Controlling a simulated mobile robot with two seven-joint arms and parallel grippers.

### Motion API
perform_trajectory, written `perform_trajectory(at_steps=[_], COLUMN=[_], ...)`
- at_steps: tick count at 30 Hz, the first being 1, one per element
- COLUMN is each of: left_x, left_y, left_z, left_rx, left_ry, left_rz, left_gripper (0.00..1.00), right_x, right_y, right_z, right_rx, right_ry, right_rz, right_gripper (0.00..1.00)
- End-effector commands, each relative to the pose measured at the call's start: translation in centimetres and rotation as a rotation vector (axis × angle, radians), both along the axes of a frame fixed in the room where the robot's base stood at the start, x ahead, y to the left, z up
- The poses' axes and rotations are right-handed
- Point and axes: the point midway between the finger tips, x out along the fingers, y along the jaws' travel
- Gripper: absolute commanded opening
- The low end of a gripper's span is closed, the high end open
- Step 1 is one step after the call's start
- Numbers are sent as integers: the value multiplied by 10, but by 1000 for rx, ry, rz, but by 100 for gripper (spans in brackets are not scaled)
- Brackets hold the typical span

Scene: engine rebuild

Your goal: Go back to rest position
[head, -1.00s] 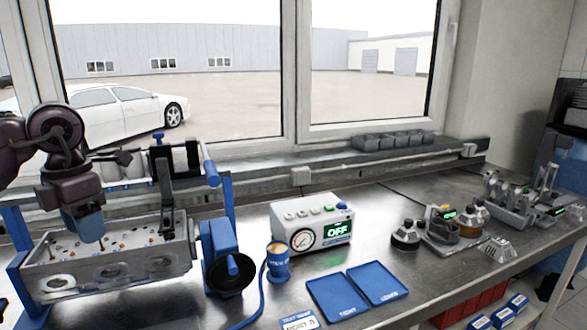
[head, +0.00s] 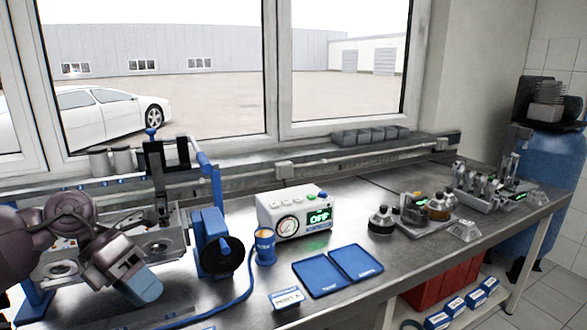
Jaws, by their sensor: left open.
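My left gripper (head: 139,287) is at the lower left of the head view, at the end of my purple-grey arm. It is in front of the engine block (head: 170,243) on its blue stand and hides much of the block. The fingertips look blue and point down to the right. I see nothing held in them. My right gripper is not in view.
The steel bench carries a gauge box (head: 296,213) reading OFF, a blue cup (head: 264,246), two blue trays (head: 321,277) and a port label (head: 286,298). Devices (head: 428,211) stand to the right. A red crate (head: 441,283) is below.

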Motion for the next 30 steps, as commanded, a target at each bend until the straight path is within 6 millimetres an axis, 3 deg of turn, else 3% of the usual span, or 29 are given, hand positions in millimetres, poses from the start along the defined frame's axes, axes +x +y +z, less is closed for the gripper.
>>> perform_trajectory(at_steps=[3,6,12,17,22,26,30], left_x=[-8,-10,-4,4,-2,-24,-67], left_y=[-43,-68,-87,-73,-43,-17,2], left_z=[-23,-32,-50,-81,-138,-197,-262], left_rx=[-294,-531,-950,-1214,-1410,-1489,-1502], left_ry=[80,150,305,448,621,771,948], left_rz=[77,189,514,860,1295,1659,2039], left_gripper=[45,45,45,45,45,45,45], right_x=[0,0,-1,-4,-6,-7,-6], right_y=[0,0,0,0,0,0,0], right_z=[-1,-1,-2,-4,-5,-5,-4], right_rx=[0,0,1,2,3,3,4], right_ry=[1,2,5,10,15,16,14], right_rz=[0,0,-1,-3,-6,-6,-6], right_gripper=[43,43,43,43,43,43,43])
